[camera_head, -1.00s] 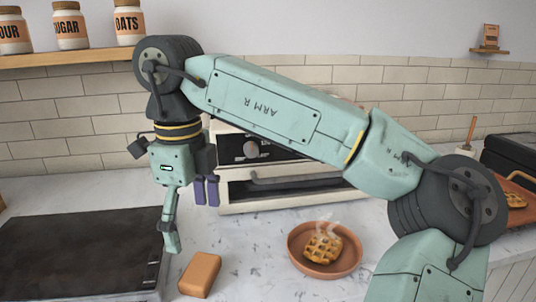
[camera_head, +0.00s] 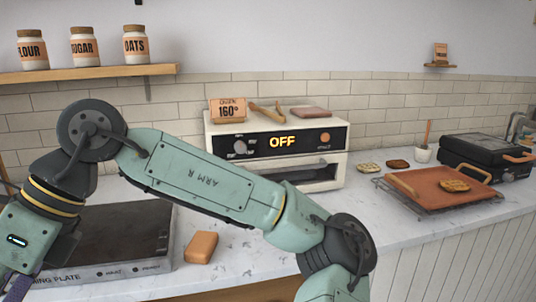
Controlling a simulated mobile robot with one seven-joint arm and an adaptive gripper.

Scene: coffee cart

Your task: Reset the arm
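My arm (camera_head: 205,180) is pale green with dark joints and reaches across the lower part of the head view, from lower right to left. Its elbow (camera_head: 92,130) is raised at the left. The wrist end hangs down at the left edge. My gripper (camera_head: 20,288) is cut off by the bottom left corner, with only a bit of purple finger showing. Its fingertips are out of frame, so its opening is hidden, as is anything in it.
A warming plate (camera_head: 110,270) lies under the wrist, with a brown block (camera_head: 201,247) beside it. A white oven (camera_head: 335,133) reading OFF stands behind the arm. At right are a waffle (camera_head: 455,185) on a brown tray (camera_head: 430,196) and a black appliance (camera_head: 485,150). Jars stand on a shelf (camera_head: 90,72).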

